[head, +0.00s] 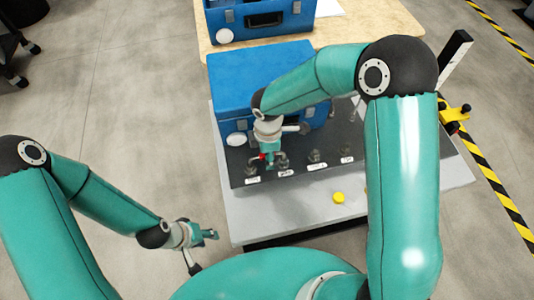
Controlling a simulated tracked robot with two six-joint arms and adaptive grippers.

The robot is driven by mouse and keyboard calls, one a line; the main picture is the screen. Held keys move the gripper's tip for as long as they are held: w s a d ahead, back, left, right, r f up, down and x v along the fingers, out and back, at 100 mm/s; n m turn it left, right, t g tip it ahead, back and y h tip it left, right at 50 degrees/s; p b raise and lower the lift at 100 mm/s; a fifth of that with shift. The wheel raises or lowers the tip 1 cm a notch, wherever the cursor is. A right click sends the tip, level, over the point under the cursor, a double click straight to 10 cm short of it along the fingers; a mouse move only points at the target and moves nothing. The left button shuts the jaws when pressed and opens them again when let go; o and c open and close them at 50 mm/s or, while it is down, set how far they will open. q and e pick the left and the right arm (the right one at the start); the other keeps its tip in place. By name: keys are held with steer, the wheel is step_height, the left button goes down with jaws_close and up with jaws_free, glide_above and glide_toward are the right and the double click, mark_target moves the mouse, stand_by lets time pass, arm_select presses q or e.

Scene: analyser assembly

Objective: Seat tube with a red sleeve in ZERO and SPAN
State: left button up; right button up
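A dark panel (326,166) on the grey bench carries a row of several small fittings with white labels. The labels are too small to read, so I cannot tell which are ZERO and SPAN. My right gripper (271,159) points down over the two leftmost fittings. A small red piece (262,156), possibly the red sleeve, shows at its fingertips. The tube itself is not clearly visible, and I cannot tell whether the fingers hold it. My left gripper (211,235) is off the bench's front left corner, away from the panel. No object shows in it, and its finger gap is unclear.
A blue case (230,83) stands behind the fittings, partly hidden by my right arm. Another blue case (240,24) sits on the wooden table (345,35) behind. A yellow knob-like piece (338,197) lies on the bench's bare front (290,215). A yellow clamp (455,112) is at right.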

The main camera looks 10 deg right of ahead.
steer(key=shift+r, duration=0.15)
step_height(320, 180, up, 12)
steer(key=shift+f, duration=0.2)
stand_by(0.5)
